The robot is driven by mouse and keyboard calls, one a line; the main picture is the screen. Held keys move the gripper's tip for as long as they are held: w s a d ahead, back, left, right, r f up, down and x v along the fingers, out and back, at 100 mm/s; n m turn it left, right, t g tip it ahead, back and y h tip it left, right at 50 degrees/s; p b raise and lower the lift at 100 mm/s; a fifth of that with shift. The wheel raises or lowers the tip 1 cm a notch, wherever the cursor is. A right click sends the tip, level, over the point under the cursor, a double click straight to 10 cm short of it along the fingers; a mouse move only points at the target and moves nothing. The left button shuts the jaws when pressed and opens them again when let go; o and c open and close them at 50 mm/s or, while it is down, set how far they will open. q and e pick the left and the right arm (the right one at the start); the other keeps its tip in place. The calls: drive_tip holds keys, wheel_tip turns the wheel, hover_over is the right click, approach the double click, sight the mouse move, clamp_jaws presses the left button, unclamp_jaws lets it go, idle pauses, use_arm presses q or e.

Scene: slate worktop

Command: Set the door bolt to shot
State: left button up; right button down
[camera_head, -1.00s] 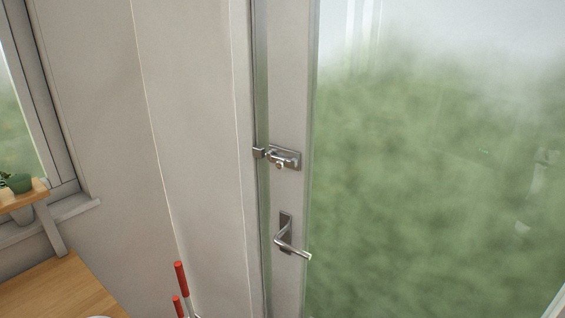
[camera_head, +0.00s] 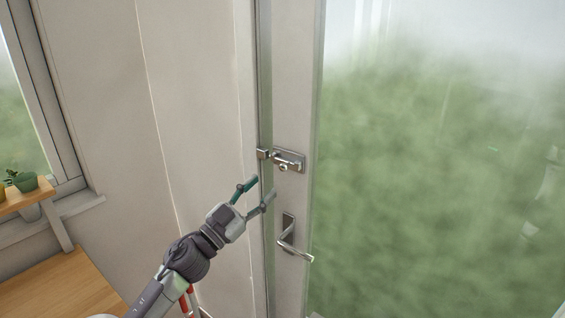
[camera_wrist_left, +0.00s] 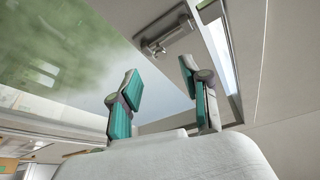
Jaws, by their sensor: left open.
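The door bolt (camera_head: 287,160) is a metal slide bolt with a small round knob, fixed on the pale door frame above the door handle. Its keeper (camera_head: 263,154) sits on the left, beside the door's edge. My left gripper (camera_head: 261,190) is open and empty, a little below and left of the bolt, its teal fingers pointing up toward it. In the left wrist view the bolt (camera_wrist_left: 166,41) shows above and beyond the two spread fingers (camera_wrist_left: 160,80), apart from them. I cannot tell for certain how far the bar reaches into the keeper. My right gripper is not in view.
The door handle (camera_head: 290,240) juts out below the bolt, right of my left gripper. The glass pane (camera_head: 430,170) fills the right side. A wooden table (camera_head: 62,288) and a shelf with potted plants (camera_head: 26,181) stand at the left. Red-handled tools (camera_head: 186,302) are behind my arm.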

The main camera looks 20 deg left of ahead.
sight(281, 170)
use_arm(q)
drive_tip(key=p+x, duration=0.1)
drive_tip(key=x, duration=0.6)
drive_tip(key=shift+s+r+p, duration=0.1)
drive_tip(key=shift+p, duration=0.2)
drive_tip(key=shift+x, duration=0.8)
clamp_jaws()
